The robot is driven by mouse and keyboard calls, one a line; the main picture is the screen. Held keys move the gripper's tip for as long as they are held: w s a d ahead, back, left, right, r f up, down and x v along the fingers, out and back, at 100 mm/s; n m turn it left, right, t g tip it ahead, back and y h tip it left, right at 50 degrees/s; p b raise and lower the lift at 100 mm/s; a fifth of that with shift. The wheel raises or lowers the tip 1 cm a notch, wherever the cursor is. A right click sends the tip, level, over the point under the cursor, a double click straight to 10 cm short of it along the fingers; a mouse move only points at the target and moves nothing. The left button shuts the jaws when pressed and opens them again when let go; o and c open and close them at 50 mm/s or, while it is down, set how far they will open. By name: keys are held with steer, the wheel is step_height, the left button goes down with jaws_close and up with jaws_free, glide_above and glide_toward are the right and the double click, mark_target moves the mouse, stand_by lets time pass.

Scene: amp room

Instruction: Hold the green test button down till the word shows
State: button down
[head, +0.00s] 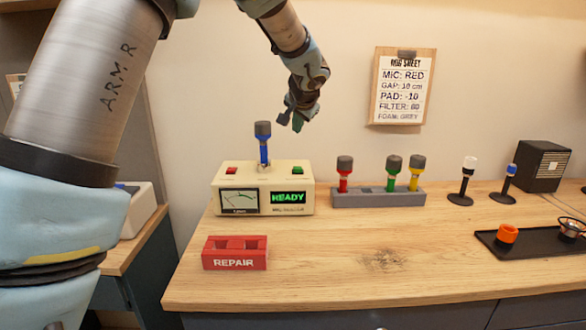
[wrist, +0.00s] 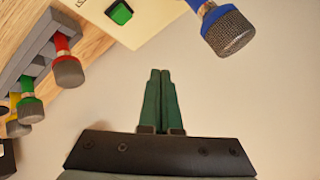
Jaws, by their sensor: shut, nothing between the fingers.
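The cream mic tester (head: 264,183) stands on the workbench with a blue microphone (head: 263,142) upright in its top. The green test button (head: 297,170) is on the right of its top face; a red button (head: 232,170) is on the left.
A grey rack (head: 378,198) holds red, green and yellow microphones right of the tester. A red REPAIR tray (head: 235,253) lies in front of it. Two small stand microphones, a black speaker (head: 541,166) and a black tray (head: 530,243) are farther right. A mic sheet (head: 403,88) hangs on the wall.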

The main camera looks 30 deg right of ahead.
steer(key=shift+f, duration=0.15)
steer(key=b, duration=0.6)
glide_above(298, 169)
step_height(298, 169, down, 8)
steer(key=shift+r, duration=0.15)
steer(key=shift+f+b, duration=0.45)
steer(key=shift+b, duration=0.15)
steer(key=shift+f, duration=0.15)
stand_by(1.0)
steer(key=shift+f+b, duration=0.3)
steer(key=shift+b, duration=0.4)
steer(key=shift+a+f+b, duration=0.1)
steer(key=shift+f+b, duration=0.4)
steer(key=shift+b, duration=0.05)
stand_by(1.4)
steer(key=shift+r, duration=0.1)
stand_by(1.3)
steer(key=shift+r+p, duration=0.55)
steer(key=shift+r, duration=0.3)
steer(key=shift+r, duration=0.15)
